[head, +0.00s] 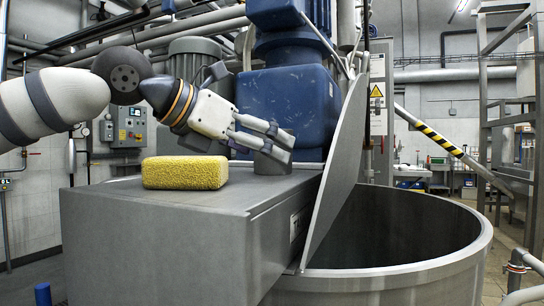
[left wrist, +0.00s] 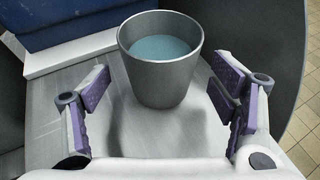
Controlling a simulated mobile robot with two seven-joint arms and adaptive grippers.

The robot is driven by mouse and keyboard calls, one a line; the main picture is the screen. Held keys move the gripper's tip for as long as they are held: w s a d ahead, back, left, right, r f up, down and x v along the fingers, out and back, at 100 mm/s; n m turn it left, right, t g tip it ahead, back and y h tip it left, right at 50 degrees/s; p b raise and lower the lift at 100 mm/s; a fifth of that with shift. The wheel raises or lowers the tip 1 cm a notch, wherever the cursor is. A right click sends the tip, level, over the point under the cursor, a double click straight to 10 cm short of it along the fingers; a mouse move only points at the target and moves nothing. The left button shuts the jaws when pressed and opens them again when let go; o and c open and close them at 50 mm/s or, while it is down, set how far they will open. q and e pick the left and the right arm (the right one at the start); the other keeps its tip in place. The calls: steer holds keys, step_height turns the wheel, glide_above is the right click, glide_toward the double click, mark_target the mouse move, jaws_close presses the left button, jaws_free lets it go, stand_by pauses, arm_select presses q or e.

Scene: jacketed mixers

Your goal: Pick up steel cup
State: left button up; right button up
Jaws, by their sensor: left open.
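The steel cup (head: 272,167) stands upright on the grey metal cover (head: 150,222), near its far right edge. In the left wrist view the cup (left wrist: 160,78) is grey, with pale blue liquid inside. My left gripper (head: 286,147) is open and comes in from the left at the cup, hiding its upper part in the head view. In the left wrist view its purple-padded fingers (left wrist: 163,92) are spread to the left and right of the cup, which is ahead of my palm. Whether a finger touches it cannot be told. My right gripper is in neither view.
A yellow sponge (head: 185,173) lies on the cover, left of the cup. A large blue motor housing (head: 290,105) rises close behind the cup. A tilted steel lid (head: 340,165) stands to its right, beside the deep open mixer bowl (head: 400,270).

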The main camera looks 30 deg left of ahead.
arm_select(q)
steer(key=x, duration=0.3)
steer(key=shift+w+d+f, duration=0.1)
steer(key=shift+w+f, duration=0.05)
steer(key=shift+c, duration=0.4)
steer(key=c, duration=1.4)
